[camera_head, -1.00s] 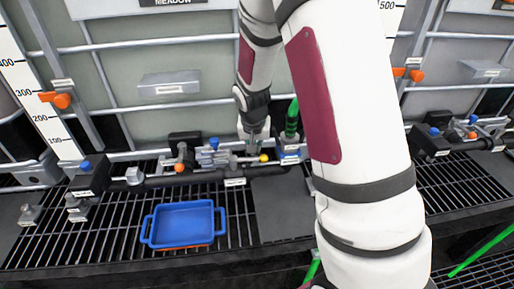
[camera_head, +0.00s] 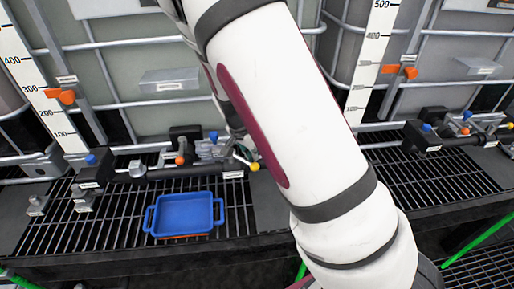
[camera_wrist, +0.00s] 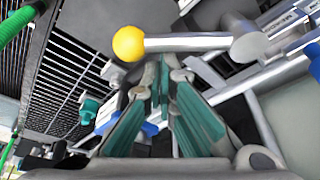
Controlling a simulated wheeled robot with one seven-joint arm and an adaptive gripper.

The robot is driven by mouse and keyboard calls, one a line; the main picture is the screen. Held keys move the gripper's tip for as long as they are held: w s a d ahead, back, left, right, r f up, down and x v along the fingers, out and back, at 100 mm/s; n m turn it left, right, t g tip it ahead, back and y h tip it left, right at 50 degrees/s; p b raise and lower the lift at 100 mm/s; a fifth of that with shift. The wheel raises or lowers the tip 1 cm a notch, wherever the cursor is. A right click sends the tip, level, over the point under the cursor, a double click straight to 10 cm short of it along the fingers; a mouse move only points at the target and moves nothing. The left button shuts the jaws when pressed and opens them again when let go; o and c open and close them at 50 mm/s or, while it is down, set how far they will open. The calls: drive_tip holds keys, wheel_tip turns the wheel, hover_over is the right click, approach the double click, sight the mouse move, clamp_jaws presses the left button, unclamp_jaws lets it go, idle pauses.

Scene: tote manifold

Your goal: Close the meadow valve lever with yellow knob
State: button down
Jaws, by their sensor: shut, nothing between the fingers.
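The yellow knob (camera_head: 254,166) sits at the end of a short silver lever (camera_head: 243,158) on the dark pipe in front of the middle tank. In the wrist view the yellow knob (camera_wrist: 129,43) is at the left end of the silver lever (camera_wrist: 190,43), and a grey pivot (camera_wrist: 248,46) is at its right end. My gripper (camera_wrist: 158,62) is shut and empty, its teal-padded fingertips right by the lever close to the knob. Whether they touch it I cannot tell. In the head view my arm hides most of the gripper.
A blue tray (camera_head: 185,215) stands on the black grating in front of the pipe. An orange knob (camera_head: 180,160) and a blue knob (camera_head: 213,137) are on fittings left of the lever. Another pipe assembly (camera_head: 440,140) is at the right.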

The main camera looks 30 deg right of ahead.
sight(248, 164)
drive_tip(key=m, duration=0.1)
drive_tip(key=s+a+m+g+p, duration=0.1)
drive_tip(key=m, duration=0.1)
drive_tip(key=a+m, duration=0.1)
drive_tip(key=shift+s+a+m+p, duration=0.25)
drive_tip(key=shift+s+m+p, duration=0.05)
drive_tip(key=shift+s+p, duration=0.1)
drive_tip(key=a+m, duration=0.1)
drive_tip(key=a+m+g, duration=0.1)
drive_tip(key=shift+s+a+m+p, duration=0.2)
drive_tip(key=shift+a+m+p, duration=0.1)
drive_tip(key=shift+m, duration=0.1)
